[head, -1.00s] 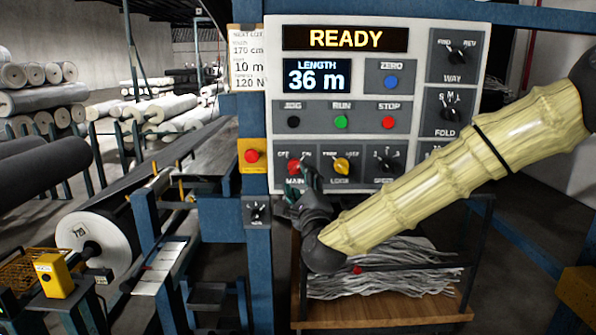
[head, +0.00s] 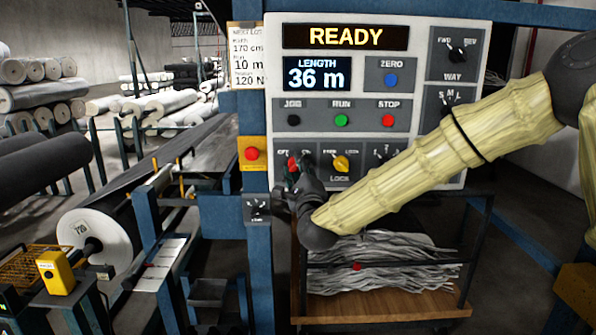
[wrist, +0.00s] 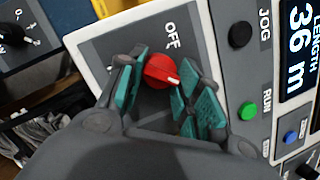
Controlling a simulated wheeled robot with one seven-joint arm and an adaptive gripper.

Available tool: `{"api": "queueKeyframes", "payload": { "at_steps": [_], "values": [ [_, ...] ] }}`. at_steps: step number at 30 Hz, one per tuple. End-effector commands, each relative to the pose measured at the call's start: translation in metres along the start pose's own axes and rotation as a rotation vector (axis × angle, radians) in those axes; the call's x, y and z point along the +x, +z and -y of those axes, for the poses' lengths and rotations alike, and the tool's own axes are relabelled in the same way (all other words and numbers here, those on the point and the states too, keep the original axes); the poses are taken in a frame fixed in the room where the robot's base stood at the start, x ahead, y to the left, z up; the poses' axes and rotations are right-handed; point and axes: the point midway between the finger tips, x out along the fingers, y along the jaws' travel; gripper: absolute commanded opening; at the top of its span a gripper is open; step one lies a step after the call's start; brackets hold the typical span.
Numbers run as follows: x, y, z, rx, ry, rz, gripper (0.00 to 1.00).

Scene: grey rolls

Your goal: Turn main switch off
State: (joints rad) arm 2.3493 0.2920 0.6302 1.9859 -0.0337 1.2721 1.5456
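The main switch is a red knob (head: 293,163) at the lower left of the control panel (head: 470,95). In the wrist view the red knob (wrist: 160,71) has its white mark turned away from the OFF label, toward the ON side. My gripper (head: 297,177) is at the knob, coming from below and in front. In the wrist view my gripper (wrist: 160,88) has its teal pads on both sides of the knob, very close to it. I cannot tell whether both pads press on it. The ON label is hidden by a finger in the wrist view.
The yellow lock knob (head: 341,163) is just right of the main switch. A red button on a yellow plate (head: 252,154) is to the left, with a small black dial (head: 257,208) below it. A cart with grey strips (head: 385,262) stands under the panel.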

Motion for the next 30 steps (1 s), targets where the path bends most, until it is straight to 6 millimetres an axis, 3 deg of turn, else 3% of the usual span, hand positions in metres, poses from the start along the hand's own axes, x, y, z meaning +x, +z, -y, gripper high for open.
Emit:
{"api": "queueKeyframes", "payload": {
  "at_steps": [14, 30],
  "values": [
    [-0.0012, -0.0006, -0.0013, -0.080, 0.026, 0.007, 0.11],
    [-0.0015, -0.0006, 0.0022, -0.525, 0.158, 0.046, 0.11]
  ]
}}
